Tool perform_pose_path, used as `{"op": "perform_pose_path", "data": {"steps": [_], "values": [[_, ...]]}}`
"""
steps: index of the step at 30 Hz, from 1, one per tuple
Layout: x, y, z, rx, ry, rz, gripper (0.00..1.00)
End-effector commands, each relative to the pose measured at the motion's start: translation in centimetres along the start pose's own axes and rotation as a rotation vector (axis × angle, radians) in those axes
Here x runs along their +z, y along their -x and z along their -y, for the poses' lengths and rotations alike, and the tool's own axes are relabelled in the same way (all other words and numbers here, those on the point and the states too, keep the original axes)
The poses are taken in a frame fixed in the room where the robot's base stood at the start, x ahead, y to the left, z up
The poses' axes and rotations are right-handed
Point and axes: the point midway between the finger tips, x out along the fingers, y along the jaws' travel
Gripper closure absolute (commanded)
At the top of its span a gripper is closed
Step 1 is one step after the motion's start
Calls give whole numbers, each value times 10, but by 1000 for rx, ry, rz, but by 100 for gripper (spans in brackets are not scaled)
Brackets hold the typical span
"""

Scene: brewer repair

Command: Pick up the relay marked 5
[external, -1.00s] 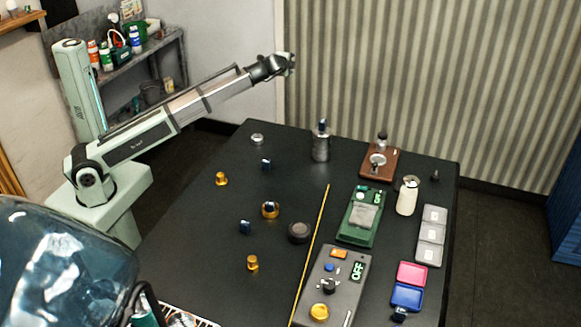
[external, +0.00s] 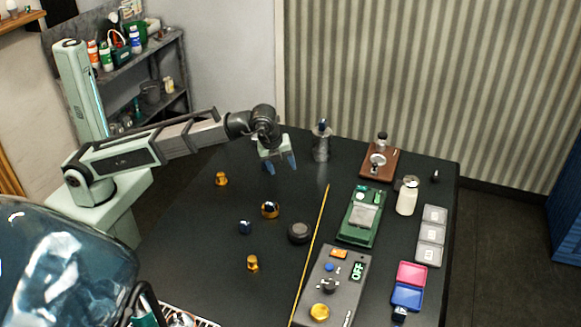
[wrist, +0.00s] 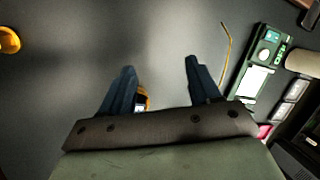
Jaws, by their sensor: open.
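Small dark blue blocks that look like relays are on the table; their numbers are too small to read, so I cannot tell which is marked 5. One block (external: 245,227) lies on the table left of centre. Another sits in or at an orange cup (external: 270,210). In the wrist view, an orange piece (wrist: 147,92) with a blue block and white label (wrist: 139,104) shows partly hidden beside the left finger. My gripper (external: 281,164) points down, open and empty, above the table's back left part. Its blue fingers (wrist: 160,66) are spread apart in the wrist view.
A metal pot (external: 321,145) with a blue top stands right of my gripper. Orange pieces (external: 221,179) (external: 253,263) and a dark round knob (external: 299,233) are nearby. A yellow rod (external: 313,250), green scale (external: 361,217) and grey switch box (external: 333,285) lie to the right.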

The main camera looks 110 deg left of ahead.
Motion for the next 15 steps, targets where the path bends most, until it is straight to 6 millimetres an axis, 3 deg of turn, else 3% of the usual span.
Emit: {"op": "perform_pose_path", "data": {"steps": [1, 3, 6, 9, 15], "values": [[-26, 7, -16, 27, -72, -33, 38], [-58, 17, -36, 67, -173, -80, 38], [-94, 30, -64, 118, -304, -138, 38], [-121, 41, -87, 157, -411, -186, 38], [-147, 53, -112, 197, -526, -235, 38]]}}
